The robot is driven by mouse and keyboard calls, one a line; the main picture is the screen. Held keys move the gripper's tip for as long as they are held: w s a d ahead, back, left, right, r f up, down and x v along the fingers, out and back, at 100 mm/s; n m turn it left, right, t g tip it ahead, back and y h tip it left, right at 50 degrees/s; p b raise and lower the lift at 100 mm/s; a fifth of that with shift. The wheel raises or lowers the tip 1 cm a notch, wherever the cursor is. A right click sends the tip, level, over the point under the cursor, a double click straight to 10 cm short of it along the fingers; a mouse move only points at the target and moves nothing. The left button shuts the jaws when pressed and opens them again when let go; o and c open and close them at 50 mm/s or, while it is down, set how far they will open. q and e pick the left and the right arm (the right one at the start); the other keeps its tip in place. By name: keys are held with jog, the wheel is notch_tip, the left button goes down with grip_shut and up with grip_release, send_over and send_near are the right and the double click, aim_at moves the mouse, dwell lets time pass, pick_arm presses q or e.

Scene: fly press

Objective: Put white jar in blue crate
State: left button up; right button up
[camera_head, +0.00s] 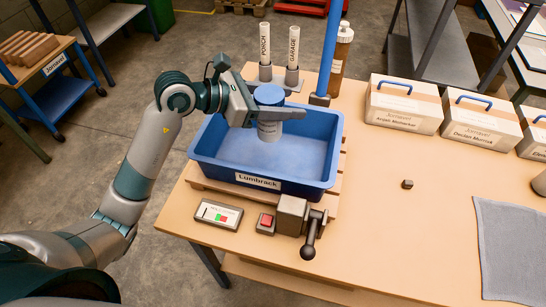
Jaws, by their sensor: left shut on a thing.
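The blue crate (225,166), labelled "Lumbrack", sits on a wooden pallet at the left part of the table. My left gripper (274,116) is shut on the white jar (269,131), which has a blue lid (269,94) and a grey-looking label. The jar is upright and over the crate's inside, near its back half. Whether the jar's base touches the crate floor, I cannot tell. The crate looks otherwise empty. My right gripper does not show.
Two labelled tubes (264,45), a brown bottle (341,52) and a blue post (329,48) stand behind the crate. A lever device (293,214), red button (265,222) and small panel (217,214) lie in front. White boxes (403,106) stand right; the table's middle is mostly clear.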

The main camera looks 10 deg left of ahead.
pick_arm(q)
notch_tip(320, 180, down, 6)
jog(key=p, duration=0.1)
jog(key=shift+p, duration=0.3)
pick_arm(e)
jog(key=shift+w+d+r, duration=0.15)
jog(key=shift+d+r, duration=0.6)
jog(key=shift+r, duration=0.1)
pick_arm(q)
jog(key=shift+f, duration=0.15)
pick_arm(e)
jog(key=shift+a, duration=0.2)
pick_arm(q)
jog(key=shift+f+p, duration=0.55)
jog(key=shift+f, duration=1.2)
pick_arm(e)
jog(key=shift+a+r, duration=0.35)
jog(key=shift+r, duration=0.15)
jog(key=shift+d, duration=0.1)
